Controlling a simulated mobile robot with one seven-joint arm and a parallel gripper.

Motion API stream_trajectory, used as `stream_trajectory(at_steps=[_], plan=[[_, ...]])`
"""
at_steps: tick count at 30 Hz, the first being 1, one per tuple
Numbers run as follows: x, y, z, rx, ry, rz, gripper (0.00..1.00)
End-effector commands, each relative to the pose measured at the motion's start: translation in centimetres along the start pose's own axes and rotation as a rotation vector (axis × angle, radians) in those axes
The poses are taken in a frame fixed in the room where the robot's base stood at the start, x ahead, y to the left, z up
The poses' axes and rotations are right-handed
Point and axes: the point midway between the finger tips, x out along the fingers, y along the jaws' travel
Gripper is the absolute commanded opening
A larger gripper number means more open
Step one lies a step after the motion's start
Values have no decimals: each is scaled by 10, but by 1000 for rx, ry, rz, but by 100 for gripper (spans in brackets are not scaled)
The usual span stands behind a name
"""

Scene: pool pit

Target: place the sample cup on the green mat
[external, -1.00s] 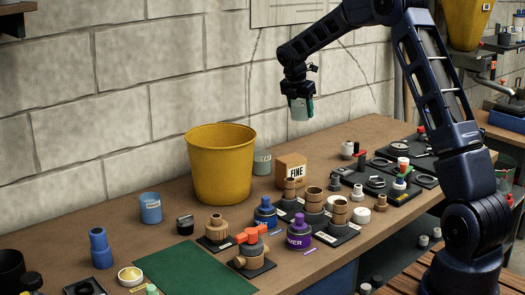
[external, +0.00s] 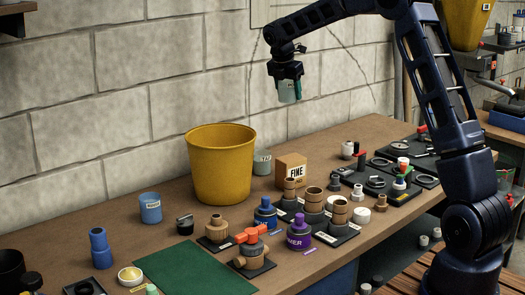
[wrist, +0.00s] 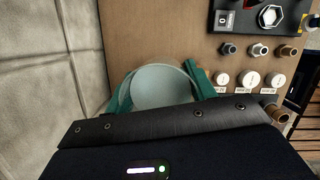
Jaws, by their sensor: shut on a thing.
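My gripper (external: 287,90) is shut on a pale grey-green cup (external: 285,94) and holds it high above the bench, near the wall. In the wrist view the cup (wrist: 162,86) sits between the teal fingers, its round top facing the camera. The green mat (external: 195,268) lies flat at the front left of the bench, well below and to the left of my gripper. Its visible surface is bare. Another grey-green cup (external: 262,163) stands on the bench behind the cardboard box; I cannot tell from its label which cup is the sample cup.
A tall yellow bucket (external: 221,165) stands between my gripper and the mat. A cardboard box (external: 291,172) is right of it. Valve fittings (external: 253,250) crowd the mat's right edge. A blue cup (external: 150,208) and a blue fitting (external: 100,248) stand to its left.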

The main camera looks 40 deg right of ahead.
Motion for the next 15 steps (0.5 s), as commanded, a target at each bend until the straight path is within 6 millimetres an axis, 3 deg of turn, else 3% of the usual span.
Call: stream_trajectory(at_steps=[7, 15], plan=[[-27, 17, -88, -27, 11, 9, 28], [-61, 20, -202, -53, 20, 16, 28]])
